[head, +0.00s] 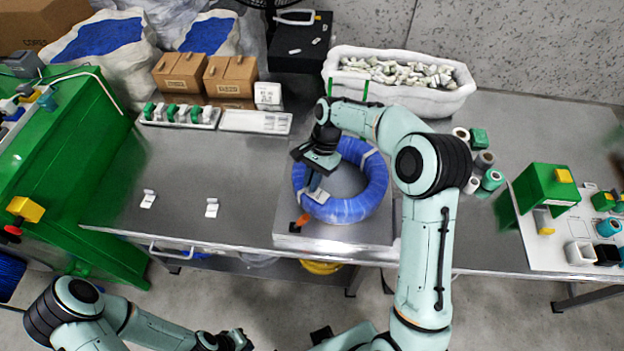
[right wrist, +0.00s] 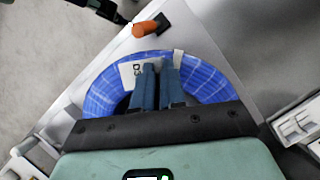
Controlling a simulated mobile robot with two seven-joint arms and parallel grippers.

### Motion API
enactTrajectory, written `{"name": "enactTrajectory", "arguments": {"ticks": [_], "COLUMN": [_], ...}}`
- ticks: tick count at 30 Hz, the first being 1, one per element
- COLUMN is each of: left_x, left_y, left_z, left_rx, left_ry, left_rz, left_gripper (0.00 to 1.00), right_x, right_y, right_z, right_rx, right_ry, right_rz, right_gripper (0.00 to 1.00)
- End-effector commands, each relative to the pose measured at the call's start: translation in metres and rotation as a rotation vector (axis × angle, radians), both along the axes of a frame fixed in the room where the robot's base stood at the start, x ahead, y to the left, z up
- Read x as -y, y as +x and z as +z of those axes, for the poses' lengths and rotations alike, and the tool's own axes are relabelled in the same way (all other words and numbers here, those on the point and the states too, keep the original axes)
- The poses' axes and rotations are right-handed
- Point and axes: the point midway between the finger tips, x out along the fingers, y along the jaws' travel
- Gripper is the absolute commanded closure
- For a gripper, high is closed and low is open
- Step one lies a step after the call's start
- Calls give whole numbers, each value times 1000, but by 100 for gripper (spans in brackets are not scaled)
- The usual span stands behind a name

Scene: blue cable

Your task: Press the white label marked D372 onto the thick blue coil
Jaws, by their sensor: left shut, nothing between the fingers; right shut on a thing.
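The thick blue coil (head: 345,209) lies flat on a metal plate on the bench, with pale ties around it. My right gripper (head: 315,188) points down over its left front part. In the right wrist view the blue fingers (right wrist: 158,72) are shut on the white label (right wrist: 131,73). Only "D3" of its print shows; the rest is hidden by the fingers. The label also shows in the head view (head: 319,196). It is at the coil's surface, but I cannot tell whether it touches. My left gripper (head: 238,342) is shut and empty, low in front of the bench.
An orange-handled tool (head: 302,220) lies at the plate's front edge, close to the coil. Two small white pieces (head: 148,198) (head: 211,207) lie on the left of the bench. Trays (head: 255,122) and a bin of small parts (head: 400,95) stand behind. Rolls (head: 492,180) stand to the right.

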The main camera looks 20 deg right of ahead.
Motion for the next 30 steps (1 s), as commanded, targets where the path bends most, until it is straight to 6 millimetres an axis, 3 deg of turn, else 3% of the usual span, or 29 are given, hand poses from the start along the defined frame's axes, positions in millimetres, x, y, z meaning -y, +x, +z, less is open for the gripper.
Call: {"name": "enactTrajectory", "arguments": {"ticks": [30], "left_x": [0], "left_y": [1], "left_z": [1], "left_rx": [0], "left_ry": [0], "left_rz": [0], "left_gripper": [100], "right_x": [0], "right_y": [0], "right_z": [-12], "right_rx": [-1], "right_ry": [0], "right_rz": [0], "right_gripper": [100]}}
